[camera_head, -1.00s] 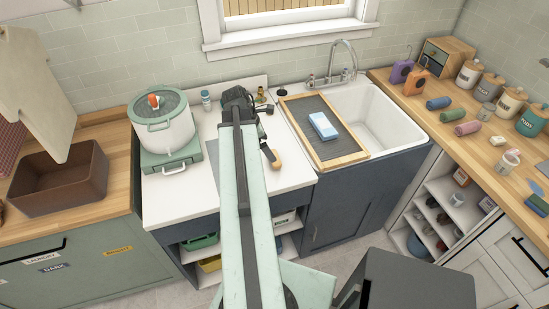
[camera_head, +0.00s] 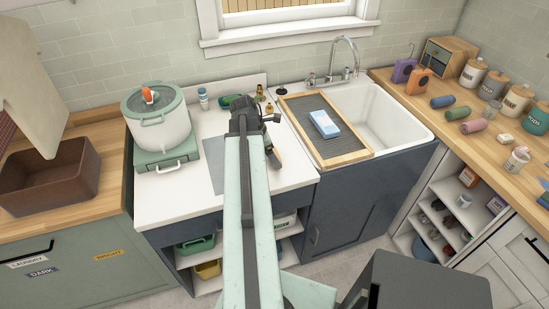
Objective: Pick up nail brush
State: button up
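My gripper (camera_head: 262,120) is at the end of my pale green arm, over the white counter left of the sink. I see it from behind, and its fingers are mostly hidden. A small tan and dark object (camera_head: 275,157) shows just right of my arm, below the gripper; it may be the nail brush, but I cannot tell for sure, nor whether the gripper touches it. A blue and white block (camera_head: 323,124) lies on the wood-framed dark board (camera_head: 352,156) across the sink's left part, apart from the gripper.
A green-lidded white pot (camera_head: 158,122) stands left on the counter. Small bottles (camera_head: 203,98) and a green item (camera_head: 229,101) are at the back. The white sink (camera_head: 395,125) and tap (camera_head: 345,60) are right. A brown bin (camera_head: 50,180) is far left.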

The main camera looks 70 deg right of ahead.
jog(key=c, duration=0.5)
jog(key=shift+o, duration=0.2)
notch_tip(320, 180, up, 10)
jog(key=p, duration=1)
